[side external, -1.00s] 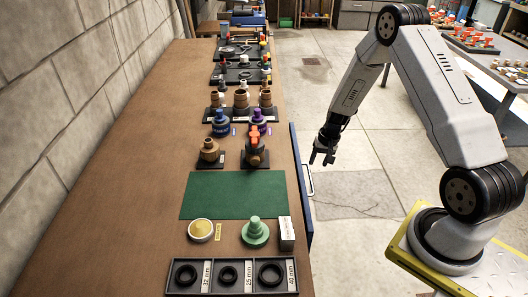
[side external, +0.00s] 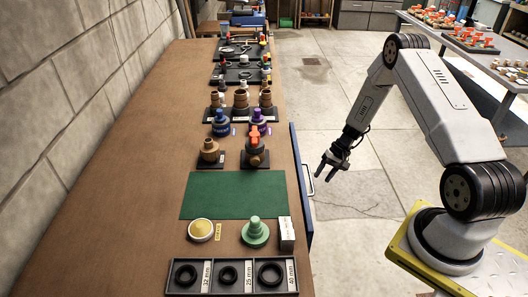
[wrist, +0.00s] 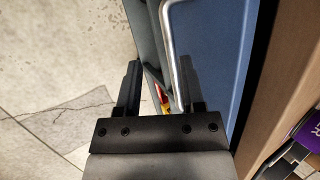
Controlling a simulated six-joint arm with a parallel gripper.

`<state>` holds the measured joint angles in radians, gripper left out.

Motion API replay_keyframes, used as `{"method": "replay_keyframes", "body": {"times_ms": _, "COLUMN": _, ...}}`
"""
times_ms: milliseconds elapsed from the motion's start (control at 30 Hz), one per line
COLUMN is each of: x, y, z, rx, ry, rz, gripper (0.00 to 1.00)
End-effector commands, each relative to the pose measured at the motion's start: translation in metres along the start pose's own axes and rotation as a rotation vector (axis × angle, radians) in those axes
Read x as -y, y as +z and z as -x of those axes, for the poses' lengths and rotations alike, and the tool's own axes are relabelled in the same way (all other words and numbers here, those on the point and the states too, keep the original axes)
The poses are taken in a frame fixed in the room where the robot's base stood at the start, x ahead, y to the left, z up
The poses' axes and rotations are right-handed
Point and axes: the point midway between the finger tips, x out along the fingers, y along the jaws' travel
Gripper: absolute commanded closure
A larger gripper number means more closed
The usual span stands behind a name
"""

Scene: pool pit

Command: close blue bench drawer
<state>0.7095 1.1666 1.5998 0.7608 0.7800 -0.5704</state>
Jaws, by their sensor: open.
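The blue bench drawer (side external: 301,188) shows on the bench's right side, its front standing a little out from the bench edge. Its pale bar handle (side external: 310,180) faces the floor side. In the wrist view the blue drawer front (wrist: 218,55) lies right of centre, and the handle (wrist: 172,50) runs down close to the right finger. My gripper (side external: 330,170) is open and appears empty, just right of the handle. In the wrist view, its two fingers (wrist: 160,88) are spread. The handle's lower end is near the right finger; I cannot tell whether they touch.
The brown bench (side external: 145,175) carries a green mat (side external: 235,195), a black ring tray (side external: 220,292) and several fittings. A dark grey part with red and yellow bits shows between the fingers in the wrist view. Open concrete floor (side external: 350,200) lies right of the drawer.

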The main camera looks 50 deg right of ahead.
Motion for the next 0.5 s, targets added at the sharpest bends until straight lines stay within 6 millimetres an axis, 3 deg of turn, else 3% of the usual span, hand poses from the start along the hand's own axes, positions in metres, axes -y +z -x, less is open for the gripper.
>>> {"method": "replay_keyframes", "body": {"times_ms": 233, "x": -0.021, "y": -0.006, "z": -0.016, "rx": 0.035, "ry": -0.387, "rz": 0.038, "gripper": 0.5}}
{"method": "replay_keyframes", "body": {"times_ms": 500, "x": -0.04, "y": -0.02, "z": -0.01, "rx": -0.115, "ry": -0.756, "rz": 0.136, "gripper": 0.5}}
